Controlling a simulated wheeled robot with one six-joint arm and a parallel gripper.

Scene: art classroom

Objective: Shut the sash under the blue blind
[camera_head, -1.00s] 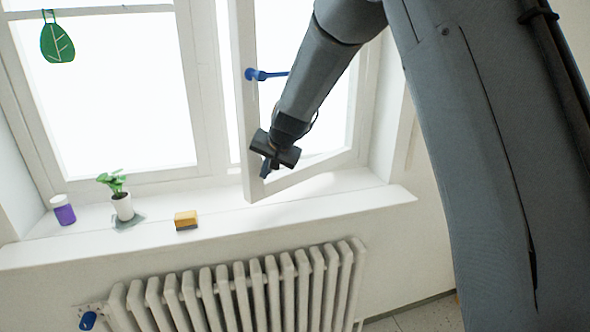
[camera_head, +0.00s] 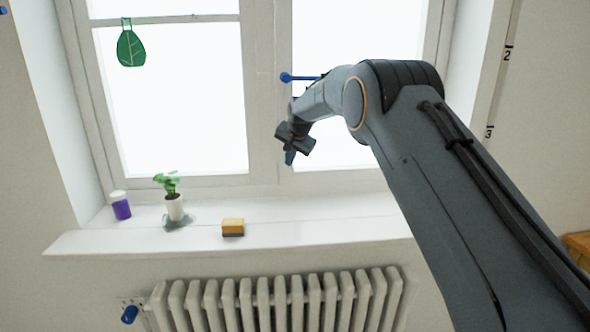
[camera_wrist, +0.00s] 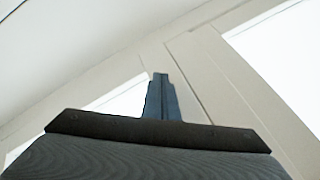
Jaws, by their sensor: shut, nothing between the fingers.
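The right-hand window sash (camera_head: 345,181) has a white frame and a bright pane. It looks in line with the window frame, with no clear gap in the head view; a small gap cannot be ruled out. Its blue handle (camera_head: 300,77) lies horizontal at the sash's left edge. My gripper (camera_head: 290,157) is shut and empty, in front of the sash's lower left edge. Whether it touches the sash cannot be told. In the wrist view my shut fingers (camera_wrist: 161,82) point toward the white window framing. My arm hides part of the sash. No blue blind shows.
On the sill (camera_head: 300,234) stand a purple jar (camera_head: 121,209), a potted plant (camera_head: 175,207) and a yellow sponge (camera_head: 233,227). A radiator (camera_head: 285,303) is below. The sill's right part looks clear.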

